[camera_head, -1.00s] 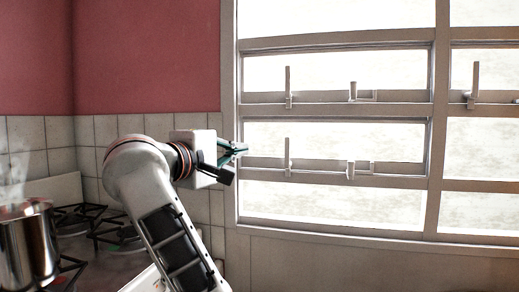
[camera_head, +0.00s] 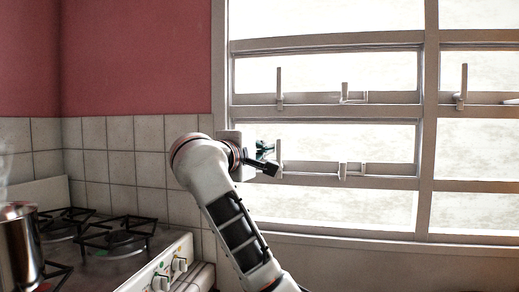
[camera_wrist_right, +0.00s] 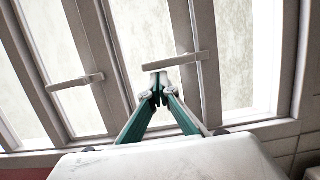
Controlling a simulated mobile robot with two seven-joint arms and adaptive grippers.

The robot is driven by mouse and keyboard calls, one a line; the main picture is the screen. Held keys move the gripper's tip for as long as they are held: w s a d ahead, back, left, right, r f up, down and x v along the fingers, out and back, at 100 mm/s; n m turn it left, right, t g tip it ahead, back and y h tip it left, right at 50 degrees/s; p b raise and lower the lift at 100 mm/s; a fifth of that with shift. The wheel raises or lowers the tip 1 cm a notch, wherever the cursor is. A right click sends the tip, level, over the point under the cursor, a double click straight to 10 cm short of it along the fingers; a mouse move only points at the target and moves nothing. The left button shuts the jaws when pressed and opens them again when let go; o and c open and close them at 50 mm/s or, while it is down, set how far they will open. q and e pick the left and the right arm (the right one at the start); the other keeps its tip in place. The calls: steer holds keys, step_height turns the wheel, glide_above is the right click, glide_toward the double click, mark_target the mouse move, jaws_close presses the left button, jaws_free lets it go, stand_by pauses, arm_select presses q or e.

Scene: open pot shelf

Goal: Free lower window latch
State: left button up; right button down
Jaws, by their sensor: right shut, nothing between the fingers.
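The lower window's upright light-grey latch lever (camera_head: 280,152) stands at the left end of the lower rail. A small stay catch (camera_head: 343,171) sits farther right on that rail. My right gripper (camera_head: 272,158) is at the lower lever's left side, overlapping it in the head view. In the wrist view, the fingertips of my right gripper (camera_wrist_right: 160,86) are together and empty, just below a lever (camera_wrist_right: 175,61) lying across the picture. I cannot tell whether they touch it. My left gripper is out of view.
The upper window has a similar lever (camera_head: 280,84) and catch (camera_head: 345,95); another lever (camera_head: 463,85) stands at right. A stove (camera_head: 120,262) with a metal pot (camera_head: 18,248) is at lower left. The wall below the windows is clear.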

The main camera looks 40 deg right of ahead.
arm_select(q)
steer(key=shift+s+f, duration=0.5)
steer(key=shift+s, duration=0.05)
